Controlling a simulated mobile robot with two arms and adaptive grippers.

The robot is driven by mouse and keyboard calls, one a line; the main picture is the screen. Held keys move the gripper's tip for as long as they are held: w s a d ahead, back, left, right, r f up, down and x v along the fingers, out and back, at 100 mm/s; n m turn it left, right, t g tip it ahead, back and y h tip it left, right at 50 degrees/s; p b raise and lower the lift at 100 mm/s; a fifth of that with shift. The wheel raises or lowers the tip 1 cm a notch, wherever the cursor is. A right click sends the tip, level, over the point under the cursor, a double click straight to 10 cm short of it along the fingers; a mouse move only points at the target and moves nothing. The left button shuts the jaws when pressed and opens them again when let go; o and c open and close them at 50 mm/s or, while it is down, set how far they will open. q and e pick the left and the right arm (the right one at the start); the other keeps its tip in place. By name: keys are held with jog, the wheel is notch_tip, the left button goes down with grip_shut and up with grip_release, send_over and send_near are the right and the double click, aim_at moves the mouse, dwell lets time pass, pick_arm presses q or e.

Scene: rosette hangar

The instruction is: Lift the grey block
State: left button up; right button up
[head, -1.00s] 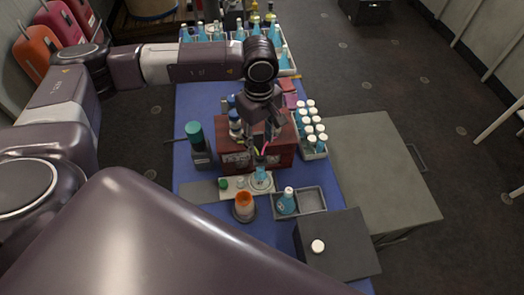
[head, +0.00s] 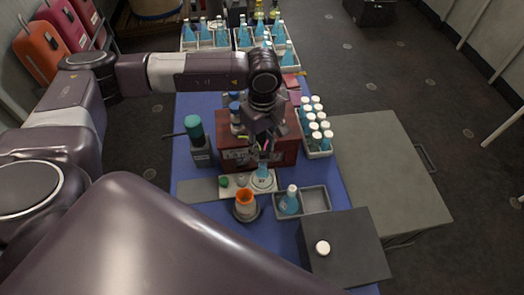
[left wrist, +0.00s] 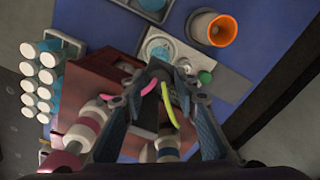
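A large dark grey block (head: 352,262) stands at the front right of the blue table in the head view, with a white round cap (head: 322,248) on its top. My left gripper (head: 265,152) is away from it, above the front of a red-brown box (head: 283,153) and near a small flask (head: 262,176). In the left wrist view its two fingers (left wrist: 168,76) point down with a gap between them. A dark grey shape (left wrist: 147,112) shows between the fingers; I cannot tell whether they touch it. My right gripper is not in view.
A rack of white-capped bottles (head: 322,153) stands right of the box. An orange-rimmed cup (head: 244,200) and a grey tray (head: 316,200) with a blue flask (head: 290,203) stand in front. A teal-capped bottle (head: 196,135) stands left. A grey cart top (head: 385,165) adjoins at right.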

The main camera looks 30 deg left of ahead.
pick_arm(q)
jog(key=c, duration=0.4)
jog(key=shift+c, duration=0.2)
jog(key=shift+r, duration=0.15)
jog(key=shift+r+p, duration=1.2)
jog(key=shift+r, duration=1.2)
jog(key=o, duration=0.8)
jog(key=shift+f, duration=0.1)
jog(key=shift+o, duration=0.2)
